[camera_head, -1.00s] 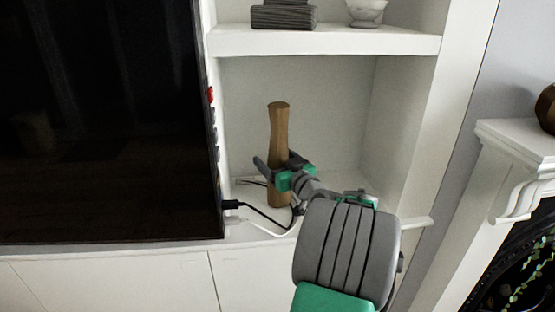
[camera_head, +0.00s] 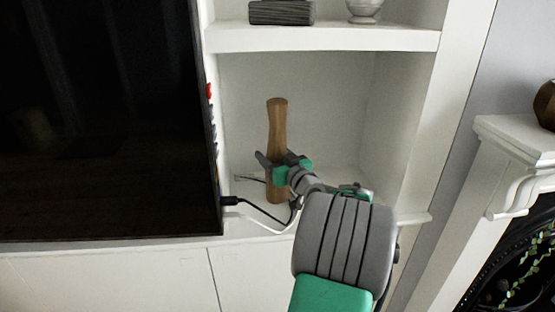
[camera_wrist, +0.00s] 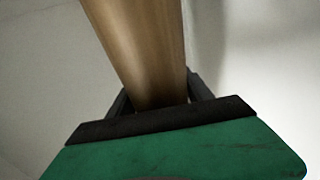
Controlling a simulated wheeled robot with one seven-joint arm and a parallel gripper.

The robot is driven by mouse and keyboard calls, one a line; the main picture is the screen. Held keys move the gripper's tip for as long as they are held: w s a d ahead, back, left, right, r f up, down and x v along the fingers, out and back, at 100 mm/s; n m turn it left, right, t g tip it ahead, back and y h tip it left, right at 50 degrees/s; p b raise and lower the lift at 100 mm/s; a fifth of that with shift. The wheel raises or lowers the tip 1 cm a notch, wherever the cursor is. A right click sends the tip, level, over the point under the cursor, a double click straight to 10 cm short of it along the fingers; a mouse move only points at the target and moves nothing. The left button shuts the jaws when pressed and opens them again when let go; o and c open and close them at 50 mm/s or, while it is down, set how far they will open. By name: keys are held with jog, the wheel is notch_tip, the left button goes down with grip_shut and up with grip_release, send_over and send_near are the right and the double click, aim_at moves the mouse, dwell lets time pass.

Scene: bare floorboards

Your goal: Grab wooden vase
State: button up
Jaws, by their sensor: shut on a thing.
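The wooden vase (camera_head: 277,122) is a tall, slim brown piece with a slightly flared top. It stands about upright in the lower shelf niche, right of the black screen. My gripper (camera_head: 278,162) is shut around its middle, one finger on each side. In the wrist view the vase (camera_wrist: 142,45) rises between the two dark fingers (camera_wrist: 160,98) and fills the gap. The gripper hides a band of the vase in the head view. I cannot tell whether its base touches the niche floor.
The large black screen (camera_head: 100,120) stands close on the left. Cables (camera_head: 262,214) lie by the vase's foot. The upper shelf (camera_head: 320,38) holds a dark stacked box (camera_head: 282,12) and a pale bowl (camera_head: 365,8). A white mantel (camera_head: 520,150) is on the right. The niche's right side is free.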

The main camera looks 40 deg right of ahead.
grip_shut()
jog(key=shift+r, duration=0.15)
